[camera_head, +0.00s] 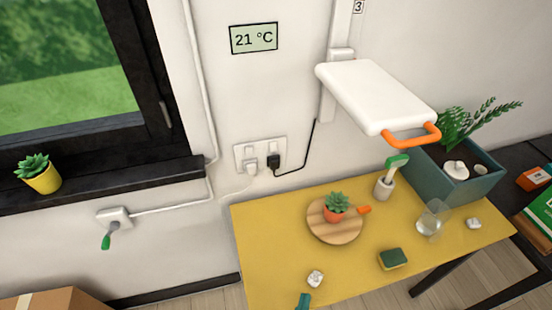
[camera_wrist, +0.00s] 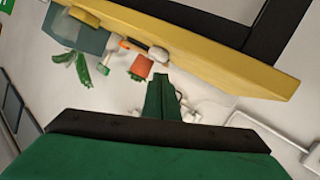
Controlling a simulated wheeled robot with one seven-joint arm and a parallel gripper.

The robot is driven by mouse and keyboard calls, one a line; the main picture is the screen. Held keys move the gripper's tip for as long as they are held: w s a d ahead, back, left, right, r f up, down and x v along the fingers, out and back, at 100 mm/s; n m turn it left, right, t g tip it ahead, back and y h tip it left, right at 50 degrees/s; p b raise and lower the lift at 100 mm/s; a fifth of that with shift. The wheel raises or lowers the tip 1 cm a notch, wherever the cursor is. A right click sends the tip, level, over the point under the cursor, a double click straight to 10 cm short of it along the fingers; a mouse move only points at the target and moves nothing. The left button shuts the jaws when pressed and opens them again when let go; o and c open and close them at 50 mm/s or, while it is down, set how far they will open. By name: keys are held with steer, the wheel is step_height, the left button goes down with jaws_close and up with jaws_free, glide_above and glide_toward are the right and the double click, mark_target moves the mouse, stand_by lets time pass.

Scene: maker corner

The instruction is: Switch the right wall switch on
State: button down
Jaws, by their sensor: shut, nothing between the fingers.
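In the head view a white wall plate (camera_head: 238,153) has two small rocker switches along its top. The right wall switch (camera_head: 279,142) sits above a black plug (camera_head: 273,161); the left one (camera_head: 250,151) sits above a white plug (camera_head: 250,167). I cannot tell which way either rocker is tipped. My gripper (camera_wrist: 161,80) shows in the wrist view with its green fingers shut and empty, the wall and white fittings (camera_wrist: 205,108) beyond them. A small green piece (camera_head: 303,300) at the head view's bottom edge may be its tip; I cannot be sure.
The yellow table (camera_head: 270,260) stands below the plate, with a potted succulent (camera_head: 335,210) on a board, a sponge (camera_head: 394,258) and a glass (camera_head: 432,218). A white hinged panel (camera_head: 375,95) juts out at upper right. A green-levered box (camera_head: 113,215) is lower left.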

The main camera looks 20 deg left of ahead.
mark_target(273, 151)
steer(key=w+a+r+n+y, duration=0.2)
steer(key=w+r+n, duration=0.15)
steer(key=w, duration=0.35)
steer(key=w+a+r+n+y, duration=0.2)
steer(key=w+r+n, duration=0.15)
steer(key=w, duration=0.25)
steer(key=w+a+r+n+y, duration=0.2)
steer(key=w+a+r+n, duration=0.1)
steer(key=r+n, duration=0.3)
steer(key=w+a+r+n+g+y, duration=0.1)
steer(key=w+a+r+n+y, duration=0.2)
steer(key=n, duration=0.4)
step_height(273, 151, up, 3)
steer(key=shift+w+f, duration=0.1)
steer(key=shift+w, duration=0.65)
steer(key=shift+a, duration=0.15)
steer(key=x, duration=1.4)
steer(key=shift+f, duration=0.2)
steer(key=shift+w+a+f, duration=0.1)
steer(key=shift+a, duration=0.1)
